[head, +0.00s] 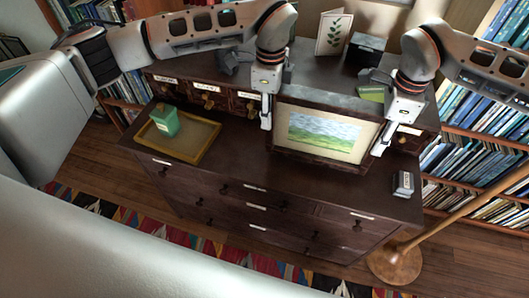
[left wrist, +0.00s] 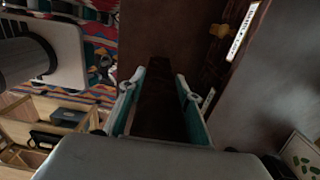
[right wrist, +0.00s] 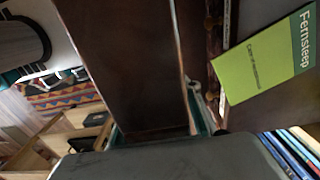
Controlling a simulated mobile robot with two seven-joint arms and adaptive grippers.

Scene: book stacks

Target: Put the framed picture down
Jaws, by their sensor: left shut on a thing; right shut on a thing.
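The framed picture (head: 323,137), a green landscape with a pale mat and dark frame, is upright in front of the small drawer unit on the dresser. My left gripper (head: 266,122) is shut on its left side; its dark edge (left wrist: 160,100) lies between the fingers (left wrist: 161,112) in the left wrist view. My right gripper (head: 380,148) is shut on its right side; a broad dark face (right wrist: 120,60) of the frame fills much of the right wrist view. The frame's bottom is close to the dresser top (head: 250,165); I cannot tell whether they touch.
A tray (head: 205,150) with a green box (head: 165,120) stands at the left of the dresser. A small grey object (head: 403,184) is near the right front edge. A green book (right wrist: 265,58), a leaf card (head: 333,33) and a dark box (head: 365,50) sit atop the drawer unit.

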